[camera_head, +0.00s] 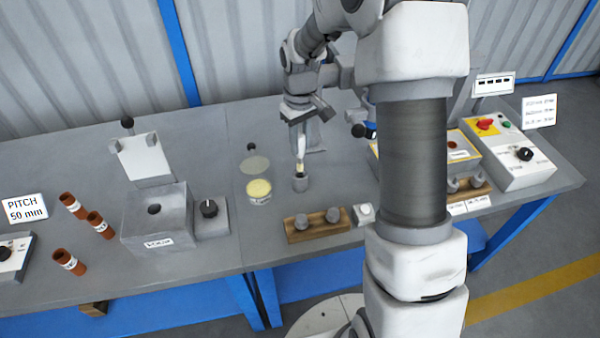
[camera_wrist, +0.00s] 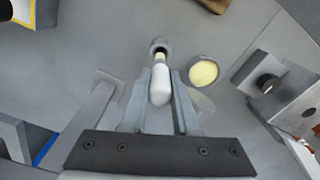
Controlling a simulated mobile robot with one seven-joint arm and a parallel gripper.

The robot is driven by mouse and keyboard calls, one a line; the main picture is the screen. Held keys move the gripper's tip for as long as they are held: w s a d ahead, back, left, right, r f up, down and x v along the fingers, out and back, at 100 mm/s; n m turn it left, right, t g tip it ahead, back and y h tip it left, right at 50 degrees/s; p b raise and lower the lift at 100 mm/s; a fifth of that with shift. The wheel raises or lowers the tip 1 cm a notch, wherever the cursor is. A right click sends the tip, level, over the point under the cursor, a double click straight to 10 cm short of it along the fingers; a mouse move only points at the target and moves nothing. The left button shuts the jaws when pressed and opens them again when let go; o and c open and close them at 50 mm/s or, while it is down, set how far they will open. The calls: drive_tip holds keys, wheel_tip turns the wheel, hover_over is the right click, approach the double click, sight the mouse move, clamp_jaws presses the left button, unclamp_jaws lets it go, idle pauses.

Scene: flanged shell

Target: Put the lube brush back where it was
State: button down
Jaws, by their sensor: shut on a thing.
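The lube brush has a white handle (camera_wrist: 160,84) and stands roughly upright. My gripper (camera_wrist: 160,75) is shut on the handle; in the head view my gripper (camera_head: 300,128) is above the table's middle. The brush (camera_head: 300,150) points down at a small grey cylindrical holder (camera_head: 300,182). In the wrist view the brush's lower end is at the holder's mouth (camera_wrist: 158,45); I cannot tell how deep it sits. A round tub of yellow grease (camera_head: 259,190) stands just left of the holder, and it also shows in the wrist view (camera_wrist: 203,72).
A wooden block with two grey knobs (camera_head: 317,224) lies in front of the holder. A grey box with an open lid (camera_head: 158,218) and several brown tubes (camera_head: 96,224) stand to the left. A control box (camera_head: 510,160) is at the right. Bare table (camera_head: 225,170) lies left of the tub.

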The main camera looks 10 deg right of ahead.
sight(300, 170)
drive_tip(key=shift+f+b, duration=0.3)
drive_tip(key=shift+f, duration=2.95)
drive_tip(key=shift+f, duration=0.1)
drive_tip(key=c, duration=0.7)
unclamp_jaws()
